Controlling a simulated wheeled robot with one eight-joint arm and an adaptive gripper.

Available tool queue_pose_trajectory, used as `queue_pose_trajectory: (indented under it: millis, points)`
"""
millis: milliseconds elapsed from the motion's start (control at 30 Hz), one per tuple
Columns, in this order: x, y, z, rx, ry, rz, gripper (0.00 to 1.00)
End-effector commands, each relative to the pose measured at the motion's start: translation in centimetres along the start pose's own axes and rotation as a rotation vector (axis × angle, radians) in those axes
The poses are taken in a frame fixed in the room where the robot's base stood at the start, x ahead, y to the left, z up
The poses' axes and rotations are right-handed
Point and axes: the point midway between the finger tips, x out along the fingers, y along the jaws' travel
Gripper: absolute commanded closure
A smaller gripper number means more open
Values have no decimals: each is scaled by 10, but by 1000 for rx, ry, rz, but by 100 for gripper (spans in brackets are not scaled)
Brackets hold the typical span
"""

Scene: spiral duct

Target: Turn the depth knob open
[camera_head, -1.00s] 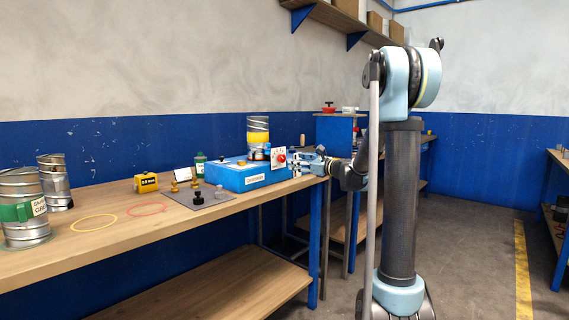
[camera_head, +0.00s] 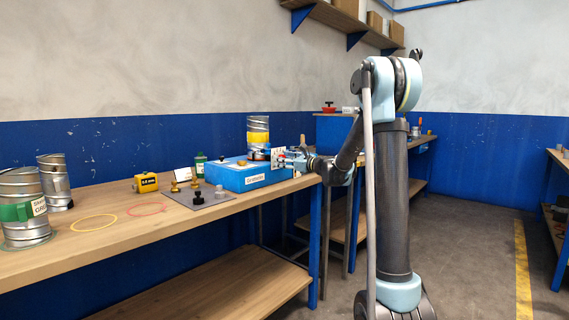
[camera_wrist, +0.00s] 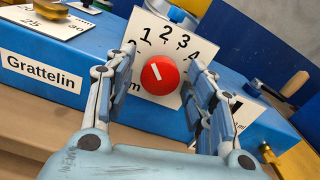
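The depth knob (camera_wrist: 160,75) is round and red with a short white mark slanting up-left. It sits on a white dial plate (camera_wrist: 165,40) with numbers including 1, 2, 3 and 4. The plate stands on the blue box (camera_wrist: 95,58) labelled "Grattelin". My gripper (camera_wrist: 162,62) is open in the wrist view, with a finger on either side of the knob and a visible gap to each. I cannot tell how far the fingertips reach around it. In the head view my gripper (camera_head: 284,158) is at the dial plate and hides much of it.
A metal duct with a yellow band (camera_head: 258,138) stands on the blue box. On the wooden bench (camera_head: 150,225) are a yellow block (camera_head: 145,183), a grey mat (camera_head: 215,207) with small knobs, a green bottle (camera_head: 199,164) and metal duct pieces at left. A yellow part (camera_wrist: 300,160) shows at lower right.

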Motion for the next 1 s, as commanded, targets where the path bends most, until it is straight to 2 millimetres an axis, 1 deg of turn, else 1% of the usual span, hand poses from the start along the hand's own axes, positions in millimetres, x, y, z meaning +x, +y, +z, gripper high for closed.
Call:
queue_pose_trajectory:
  millis: [33, 133, 167, 400, 567, 767, 1000]
  points:
    - [0, 0, 0, 0, 0, 0, 68]
    - [0, 0, 0, 0, 0, 0, 90]
    - [0, 0, 0, 0, 0, 0, 92]
    - [0, 0, 0, -8, 0, 0, 92]
    - [0, 0, 0, -50, 0, 0, 92]
    - [0, 0, 0, -168, 0, 0, 92]
    - [0, 0, 0, -383, 0, 0, 92]
